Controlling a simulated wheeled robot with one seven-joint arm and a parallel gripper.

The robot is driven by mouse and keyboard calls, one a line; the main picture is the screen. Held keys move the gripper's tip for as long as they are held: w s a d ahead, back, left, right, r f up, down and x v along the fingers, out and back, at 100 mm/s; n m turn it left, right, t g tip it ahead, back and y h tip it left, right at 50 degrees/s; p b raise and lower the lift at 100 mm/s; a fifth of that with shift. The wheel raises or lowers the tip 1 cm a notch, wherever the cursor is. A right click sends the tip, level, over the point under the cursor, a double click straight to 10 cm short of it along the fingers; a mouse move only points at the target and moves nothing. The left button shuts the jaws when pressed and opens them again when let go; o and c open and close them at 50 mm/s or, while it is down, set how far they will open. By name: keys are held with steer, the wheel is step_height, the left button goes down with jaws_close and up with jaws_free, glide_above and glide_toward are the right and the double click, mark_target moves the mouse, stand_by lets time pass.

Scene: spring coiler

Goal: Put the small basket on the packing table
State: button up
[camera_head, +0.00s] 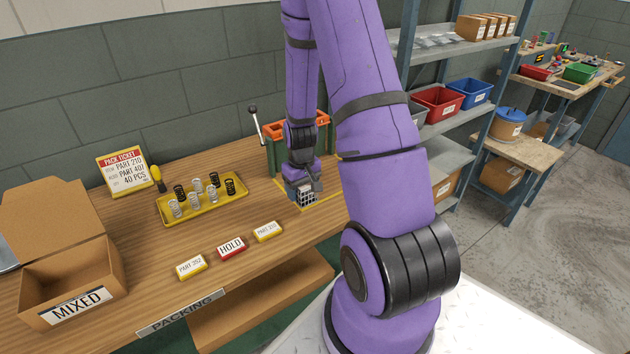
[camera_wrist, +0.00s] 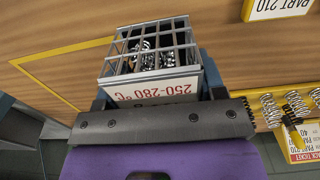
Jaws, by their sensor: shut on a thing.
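The small basket (camera_head: 306,196) is a grey wire basket at the packing table's far right part, by a yellow outlined area. In the wrist view the basket (camera_wrist: 150,62) holds shiny coil springs and bears a white label reading 250-280 °C. My gripper (camera_head: 303,184) points down and is shut on the basket, with a finger at each side of it. The packing table (camera_head: 215,268) has a wooden top and a PACKING plate on its front edge. I cannot tell whether the basket's underside touches the tabletop.
A yellow tray (camera_head: 205,208) of several springs stands left of the basket. Three label blocks, one a red HOLD block (camera_head: 231,247), lie in front. A MIXED carton (camera_head: 75,290) is at far left. A green and orange machine (camera_head: 285,143) stands close behind my gripper.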

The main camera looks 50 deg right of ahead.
steer(key=d, duration=0.3)
steer(key=w+d, duration=0.1)
steer(key=d, duration=0.3)
steer(key=d+f, duration=0.1)
steer(key=d, duration=0.2)
steer(key=shift+w+d, duration=0.2)
steer(key=shift+w, duration=0.15)
steer(key=shift+d+f, duration=0.25)
steer(key=shift+f, duration=0.65)
steer(key=shift+d+f, duration=0.2)
steer(key=shift+f, duration=0.7)
steer(key=o, duration=1)
steer(key=shift+f, duration=0.15)
